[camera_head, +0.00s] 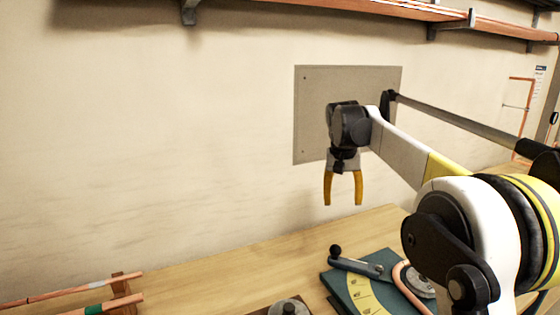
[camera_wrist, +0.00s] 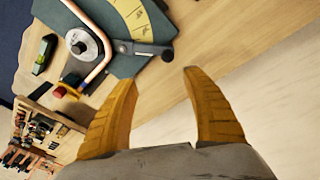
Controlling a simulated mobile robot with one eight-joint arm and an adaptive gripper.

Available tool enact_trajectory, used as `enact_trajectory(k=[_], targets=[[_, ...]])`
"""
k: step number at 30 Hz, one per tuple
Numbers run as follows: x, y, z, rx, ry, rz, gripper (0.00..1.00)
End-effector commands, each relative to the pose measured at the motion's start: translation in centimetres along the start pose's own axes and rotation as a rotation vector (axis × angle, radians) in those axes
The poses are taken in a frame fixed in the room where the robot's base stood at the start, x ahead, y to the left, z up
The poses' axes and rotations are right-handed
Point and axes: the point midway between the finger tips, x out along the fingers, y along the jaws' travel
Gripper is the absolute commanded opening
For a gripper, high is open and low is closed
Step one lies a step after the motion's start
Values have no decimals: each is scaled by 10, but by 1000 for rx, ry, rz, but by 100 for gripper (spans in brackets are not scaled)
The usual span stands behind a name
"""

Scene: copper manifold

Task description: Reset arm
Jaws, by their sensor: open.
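My gripper (camera_head: 343,203) hangs with its two yellow fingers pointing down, in front of the wall and above the wooden bench (camera_head: 225,266) in the head view. In the wrist view my gripper (camera_wrist: 160,85) shows its fingers spread apart with nothing between them. It touches nothing that I can see. My arm reaches in from the right.
A green bending plate (camera_head: 342,286) with a yellow scale, a lever (camera_head: 362,265) and a copper tube (camera_head: 405,285) lies on the bench below. Copper pipes (camera_head: 75,290) rest at the left. A shelf (camera_head: 385,9) runs above. A grey panel (camera_head: 312,95) is on the wall.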

Motion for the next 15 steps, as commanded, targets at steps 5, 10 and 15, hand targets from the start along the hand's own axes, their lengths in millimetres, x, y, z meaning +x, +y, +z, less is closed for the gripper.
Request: enact_trajectory(k=[5,10,15], targets=[[-33,17,65,-28,86,-40,58],[-44,31,139,-52,171,-75,58],[-34,42,221,-76,258,-103,58]])
